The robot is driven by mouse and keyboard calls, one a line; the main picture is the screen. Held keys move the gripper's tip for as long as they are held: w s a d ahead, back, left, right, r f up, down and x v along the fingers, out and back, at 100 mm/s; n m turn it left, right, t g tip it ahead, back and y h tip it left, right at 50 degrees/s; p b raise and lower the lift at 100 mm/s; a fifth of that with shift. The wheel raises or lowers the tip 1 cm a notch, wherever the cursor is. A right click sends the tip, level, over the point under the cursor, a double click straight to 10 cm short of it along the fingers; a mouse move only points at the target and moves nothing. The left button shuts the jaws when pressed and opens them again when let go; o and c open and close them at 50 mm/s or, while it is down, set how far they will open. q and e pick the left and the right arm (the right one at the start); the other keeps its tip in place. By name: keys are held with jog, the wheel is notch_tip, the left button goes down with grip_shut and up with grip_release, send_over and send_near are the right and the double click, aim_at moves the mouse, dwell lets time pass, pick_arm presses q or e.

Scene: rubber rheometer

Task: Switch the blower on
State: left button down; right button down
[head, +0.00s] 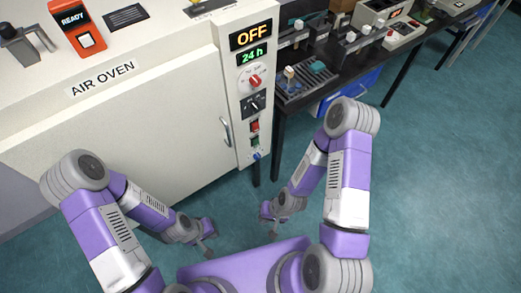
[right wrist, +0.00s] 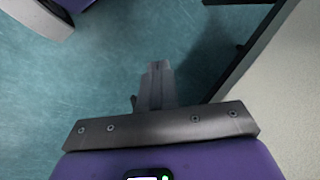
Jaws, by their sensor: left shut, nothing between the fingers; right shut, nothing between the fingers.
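The white air oven (head: 150,110) fills the left of the head view. Its control panel (head: 243,88) carries a lit orange OFF display (head: 251,36), a green 24 h display (head: 252,56), a red knob (head: 255,81) and a black knob (head: 252,104). Below them are a red switch (head: 254,126), a green switch (head: 255,142) and a small blue control (head: 257,156). I cannot read which one is the blower's. My left gripper (head: 208,254) and right gripper (head: 273,235) are shut and empty, low before the oven. The right wrist view shows its closed fingers (right wrist: 157,72).
The oven door has a handle (head: 226,131). On the oven top are an orange READY device (head: 77,27) and a grey clamp-like device (head: 22,44). A dark bench (head: 318,82) with instruments stands right of the oven, with a blue bin (head: 350,92) underneath. The floor at right is clear.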

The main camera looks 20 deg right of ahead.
aim_at(256, 143)
jog(key=w+d+m+t+y+b, duration=0.1)
jog(key=w+d+m+t+y, duration=0.25)
jog(key=w+m+t, duration=1.2)
jog(key=d+r+m+h, duration=0.2)
jog(key=d+m, duration=0.6)
jog(key=m, duration=0.4)
jog(key=shift+s+r+g+h, duration=0.15)
jog(key=shift+s+g+h, duration=0.2)
jog(key=shift+g, duration=0.1)
jog(key=shift+a+m, duration=0.1)
jog(key=shift+m, duration=0.15)
jog(key=b+x, duration=0.1)
jog(key=x, duration=1.3)
